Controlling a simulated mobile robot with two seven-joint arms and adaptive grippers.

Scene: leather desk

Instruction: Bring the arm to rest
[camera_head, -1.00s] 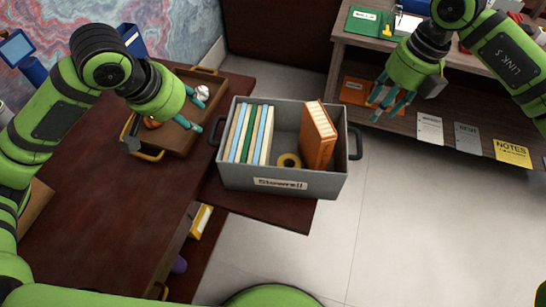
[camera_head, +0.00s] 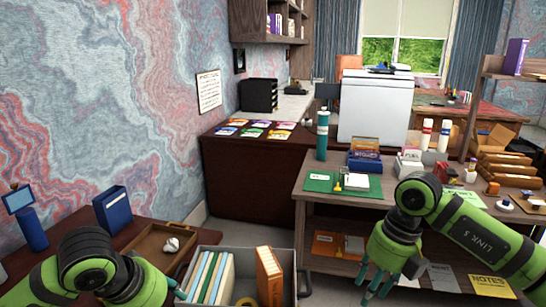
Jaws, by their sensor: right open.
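My right arm comes in from the right edge. Its green right gripper (camera_head: 378,287) points down with its teal fingers spread and nothing between them. It hangs in front of the low shelf unit, to the right of the grey bin. My left arm is at the lower left. Its left gripper (camera_head: 182,292) shows only in part beside the bin's left side, and I cannot tell how its fingers stand. The grey bin (camera_head: 290,262) holds a row of thin upright books (camera_head: 208,278) and a thick orange book (camera_head: 268,276). Its lower part is cut off by the frame.
A wooden tray (camera_head: 150,246) with a small whitish object and a blue holder (camera_head: 113,210) stand on the dark desk (camera_head: 168,215). The shelf unit (camera_head: 300,205) carries a teal bottle (camera_head: 322,135), books and papers. A white printer (camera_head: 375,108) stands behind.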

